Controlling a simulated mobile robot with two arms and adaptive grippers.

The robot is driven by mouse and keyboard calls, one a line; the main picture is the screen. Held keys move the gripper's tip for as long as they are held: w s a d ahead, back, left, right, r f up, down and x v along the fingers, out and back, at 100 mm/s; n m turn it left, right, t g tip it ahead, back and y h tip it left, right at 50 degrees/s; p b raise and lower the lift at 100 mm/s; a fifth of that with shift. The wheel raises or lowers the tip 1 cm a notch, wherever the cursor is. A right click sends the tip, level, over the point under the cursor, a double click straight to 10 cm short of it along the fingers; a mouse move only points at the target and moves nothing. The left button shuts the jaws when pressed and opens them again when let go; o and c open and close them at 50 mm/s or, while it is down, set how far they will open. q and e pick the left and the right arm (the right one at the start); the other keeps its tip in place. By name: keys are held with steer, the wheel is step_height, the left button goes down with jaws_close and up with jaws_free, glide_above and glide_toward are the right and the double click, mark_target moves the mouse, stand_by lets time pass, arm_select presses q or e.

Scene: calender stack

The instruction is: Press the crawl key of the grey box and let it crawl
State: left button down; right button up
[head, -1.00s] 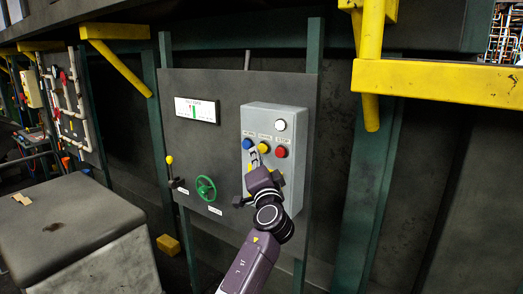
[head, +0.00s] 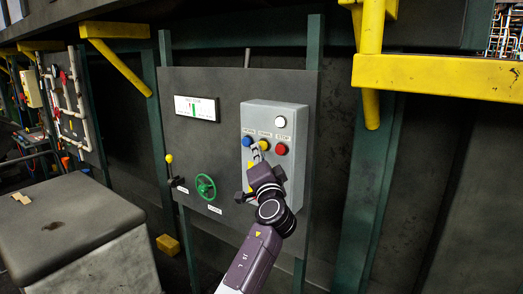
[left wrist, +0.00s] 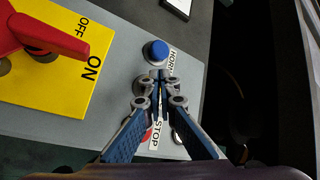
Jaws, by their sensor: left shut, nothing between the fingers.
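The grey box (head: 285,112) is mounted on a dark upright panel. It has a blue key (head: 247,141), a yellow key (head: 264,145) in the middle, a red key (head: 281,149) and a pale round lamp (head: 280,121) above. The middle label appears to mark the yellow key as crawl. My left gripper (head: 257,150) is shut and empty, its tips at the yellow key; I cannot tell whether they press it. In the left wrist view the shut tips (left wrist: 158,76) lie just below the blue key (left wrist: 156,51) and hide the yellow one. My right gripper is out of view.
The panel also bears a display (head: 197,108), a green handwheel (head: 205,187) and a yellow-knobbed lever (head: 170,160). A yellow beam (head: 440,80) juts out at upper right.

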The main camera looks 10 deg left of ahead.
arm_select(q)
steer(key=shift+w+d+b, duration=0.15)
steer(key=shift+w+b, duration=0.35)
steer(key=shift+b, duration=0.2)
stand_by(0.9)
steer(key=shift+s, duration=0.1)
steer(key=shift+s+a+p, duration=0.3)
steer(key=shift+s+p, duration=0.3)
steer(key=shift+s, duration=0.25)
steer(key=s+p, duration=0.1)
steer(key=s+a, duration=0.1)
steer(key=s, duration=0.1)
steer(key=s+p, duration=0.1)
steer(key=shift+s+a+p, duration=0.3)
steer(key=shift+s+a, duration=0.05)
steer(key=shift+f, duration=0.1)
stand_by(0.4)
